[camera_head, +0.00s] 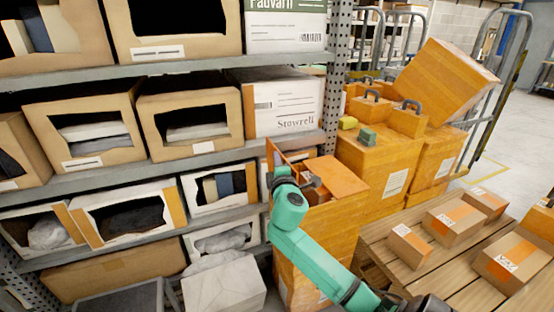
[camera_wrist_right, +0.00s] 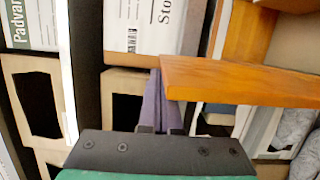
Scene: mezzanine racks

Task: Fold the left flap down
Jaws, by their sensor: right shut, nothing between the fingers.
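My right gripper (camera_head: 281,172) is at the box's left edge, by the standing flap, partly hidden behind my teal wrist. In the right wrist view, the shut, empty fingers (camera_wrist_right: 156,88) reach up beside an orange flap (camera_wrist_right: 240,83). I cannot tell whether they touch it. My left gripper is not in view.
A metal rack (camera_head: 160,75) with open cartons fills the left. Stacked orange boxes (camera_head: 384,160) and a tilted box (camera_head: 443,80) stand behind. A wooden pallet (camera_head: 420,285) with small cartons is at the right. Bare floor (camera_head: 505,160) lies beyond.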

